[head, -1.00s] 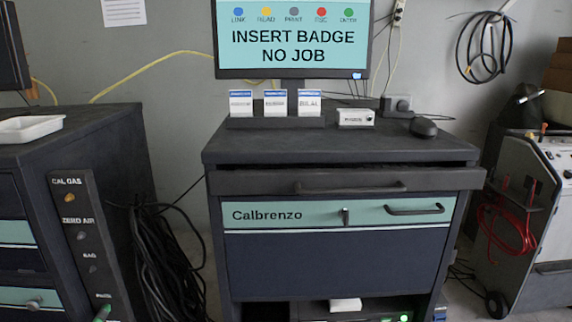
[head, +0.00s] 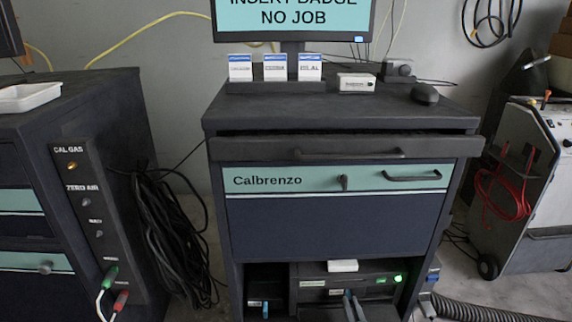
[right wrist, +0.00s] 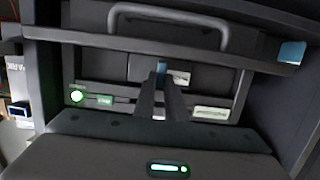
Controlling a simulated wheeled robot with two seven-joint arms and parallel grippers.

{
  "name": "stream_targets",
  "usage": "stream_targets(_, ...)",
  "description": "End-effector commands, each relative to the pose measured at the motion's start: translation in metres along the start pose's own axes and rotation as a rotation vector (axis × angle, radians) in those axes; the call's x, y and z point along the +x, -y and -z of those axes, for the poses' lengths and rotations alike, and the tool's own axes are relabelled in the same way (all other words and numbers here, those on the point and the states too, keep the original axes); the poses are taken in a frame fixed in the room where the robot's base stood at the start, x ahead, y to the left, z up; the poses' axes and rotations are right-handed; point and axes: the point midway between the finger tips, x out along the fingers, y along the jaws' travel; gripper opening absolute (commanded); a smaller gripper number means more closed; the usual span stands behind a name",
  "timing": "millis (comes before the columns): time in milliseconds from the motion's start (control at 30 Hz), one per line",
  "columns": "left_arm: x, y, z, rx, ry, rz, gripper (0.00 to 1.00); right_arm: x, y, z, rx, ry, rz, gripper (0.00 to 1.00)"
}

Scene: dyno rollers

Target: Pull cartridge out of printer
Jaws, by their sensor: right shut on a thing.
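The dark printer (head: 376,283) sits in the open lower bay of the Calbrenzo cabinet, with a lit green button at its right. My right gripper (head: 349,296) reaches its front from below. In the right wrist view, where the printer (right wrist: 98,72) appears turned over, the gripper (right wrist: 161,72) is shut at the printer's front slot. A small blue piece, seemingly the cartridge's tab (right wrist: 161,66), shows between the fingertips. The fingers hide most of it, and I cannot tell how far the cartridge sits in the printer. My left gripper is not in view.
A white block (head: 342,266) lies on top of the printer. The cabinet (head: 335,228) closes the space above. A ribbed grey hose (head: 480,308) runs along the floor at right. Black cables (head: 172,240) hang at left beside the gas panel (head: 88,205).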

Motion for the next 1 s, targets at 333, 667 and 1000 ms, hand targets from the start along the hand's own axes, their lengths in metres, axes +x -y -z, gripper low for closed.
stream_targets(333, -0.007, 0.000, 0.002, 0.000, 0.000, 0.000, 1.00, -0.011, 0.000, -0.001, -0.001, 0.000, 0.000, 0.00)
stream_targets(667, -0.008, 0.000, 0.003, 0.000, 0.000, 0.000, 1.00, -0.016, 0.000, -0.003, -0.001, 0.000, 0.000, 0.00)
stream_targets(1000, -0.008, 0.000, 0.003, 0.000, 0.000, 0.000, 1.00, -0.016, 0.000, -0.003, 0.000, 0.000, 0.000, 0.32)
